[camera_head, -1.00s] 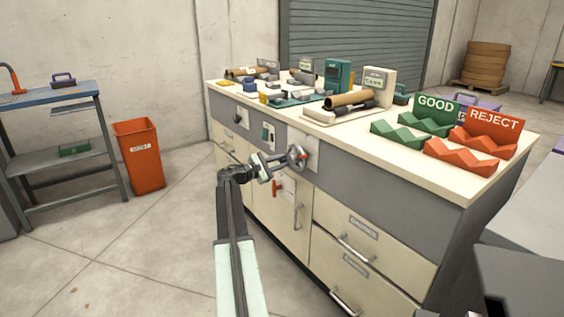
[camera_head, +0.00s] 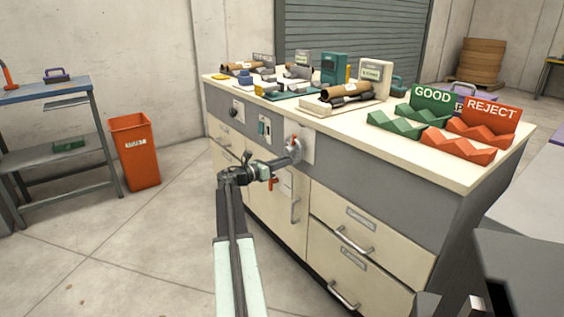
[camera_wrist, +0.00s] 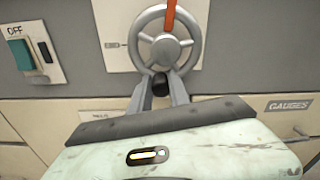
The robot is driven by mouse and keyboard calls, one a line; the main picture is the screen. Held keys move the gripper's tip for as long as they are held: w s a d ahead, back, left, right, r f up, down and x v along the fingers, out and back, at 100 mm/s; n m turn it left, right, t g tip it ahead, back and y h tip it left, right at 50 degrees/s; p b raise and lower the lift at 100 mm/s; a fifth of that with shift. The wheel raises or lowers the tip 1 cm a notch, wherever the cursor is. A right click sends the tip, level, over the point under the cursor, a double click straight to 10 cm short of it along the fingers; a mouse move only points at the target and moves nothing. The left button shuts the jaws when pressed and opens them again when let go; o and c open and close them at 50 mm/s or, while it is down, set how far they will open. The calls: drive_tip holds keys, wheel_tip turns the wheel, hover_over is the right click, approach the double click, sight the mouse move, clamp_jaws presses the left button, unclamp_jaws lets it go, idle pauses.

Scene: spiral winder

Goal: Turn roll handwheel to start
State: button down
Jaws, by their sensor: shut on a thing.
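The grey spoked handwheel (camera_wrist: 167,46) is on a pale plate on the cabinet front. It has an orange-red mark (camera_wrist: 170,15) at its top in the wrist view. My gripper (camera_wrist: 160,90) is shut on the dark knob (camera_wrist: 160,83) at the bottom of the wheel's rim, its fingers on both sides of it. In the head view the handwheel (camera_head: 294,150) is at the end of my arm, and my gripper (camera_head: 279,164) reaches it from the left and below.
Left of the wheel is a switch panel marked OFF with a teal button (camera_wrist: 19,54). A red-orange lever (camera_head: 272,184) is below the wheel. Drawers with handles (camera_head: 355,241) are to the right. Rolls and green and red racks stand on the worktop (camera_head: 400,145).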

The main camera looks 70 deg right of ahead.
drive_tip(key=shift+s+a+f+n, duration=0.15)
drive_tip(key=shift+s+n, duration=0.3)
drive_tip(key=shift+n, duration=0.55)
drive_tip(key=shift+s+a, duration=0.1)
drive_tip(key=shift+a, duration=0.05)
drive_tip(key=c, duration=1.2)
unclamp_jaws()
drive_tip(key=shift+c, duration=0.2)
drive_tip(key=v, duration=0.7)
drive_tip(key=shift+w+a, duration=0.25)
drive_tip(key=shift+a, duration=0.05)
